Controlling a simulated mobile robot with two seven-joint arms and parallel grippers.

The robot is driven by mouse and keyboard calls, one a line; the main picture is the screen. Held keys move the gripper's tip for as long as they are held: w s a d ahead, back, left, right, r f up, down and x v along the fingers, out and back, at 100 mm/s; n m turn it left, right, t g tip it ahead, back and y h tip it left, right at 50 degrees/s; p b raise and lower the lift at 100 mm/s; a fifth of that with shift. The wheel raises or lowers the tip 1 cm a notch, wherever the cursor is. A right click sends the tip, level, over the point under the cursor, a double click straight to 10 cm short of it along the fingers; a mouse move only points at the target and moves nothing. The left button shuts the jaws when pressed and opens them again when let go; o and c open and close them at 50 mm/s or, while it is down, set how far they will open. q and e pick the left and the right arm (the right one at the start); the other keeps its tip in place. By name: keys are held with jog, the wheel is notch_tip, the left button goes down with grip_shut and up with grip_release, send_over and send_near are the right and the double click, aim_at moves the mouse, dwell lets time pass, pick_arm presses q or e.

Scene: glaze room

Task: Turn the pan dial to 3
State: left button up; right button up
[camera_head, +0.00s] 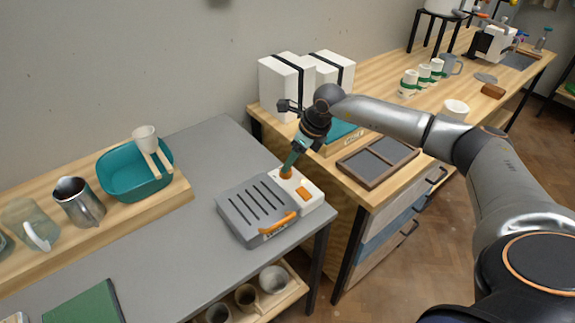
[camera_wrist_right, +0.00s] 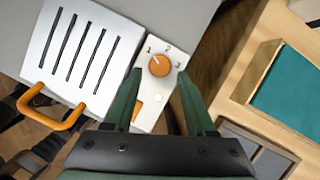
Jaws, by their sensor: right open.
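The pan dial (camera_wrist_right: 159,65) is a round orange knob on a white control panel (camera_wrist_right: 148,118) at the end of a grey slotted appliance (camera_wrist_right: 75,45). The numbers 1, 2 and 3 are printed around it, and its pale pointer mark appears to point toward 1. In the head view the dial (camera_head: 286,173) shows just below my right gripper (camera_head: 290,163). The right gripper is open, pointing down, with its two green fingers (camera_wrist_right: 160,74) on either side of the dial in the wrist view. I cannot tell whether they touch it. My left gripper is not in view.
The appliance has an orange handle (camera_head: 278,224) at its front and an orange switch (camera_head: 303,193) beside the dial. It stands near the right end of the grey table (camera_head: 170,245). A wooden counter (camera_head: 375,190) with a framed tray (camera_head: 377,160) adjoins on the right.

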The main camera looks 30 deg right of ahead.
jog(key=shift+x, duration=1.9)
grip_shut()
